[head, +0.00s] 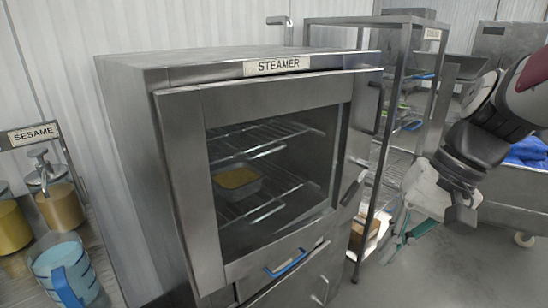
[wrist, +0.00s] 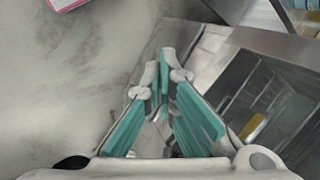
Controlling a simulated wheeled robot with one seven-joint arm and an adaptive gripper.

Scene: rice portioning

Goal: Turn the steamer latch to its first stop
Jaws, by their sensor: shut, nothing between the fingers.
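The steel steamer (head: 175,190) stands in the middle of the head view, with a glass window in its front door. The steamer latch (head: 353,188) appears as a short slanted metal lever on the right edge of the door, below a dark upright handle (head: 376,108). My gripper (head: 392,250) is right of and below the latch, apart from it in the picture, with teal finger pads. In the wrist view my gripper (wrist: 166,72) is shut and empty, its fingertips meeting. The steamer window (wrist: 270,105) shows at the right there. I cannot make out the latch clearly in that view.
A yellow-filled pan (head: 237,180) sits on a wire rack inside the steamer. A metal cooling rack (head: 402,90) stands close behind my gripper. Sesame dispensers and a blue jug (head: 65,270) are at the left.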

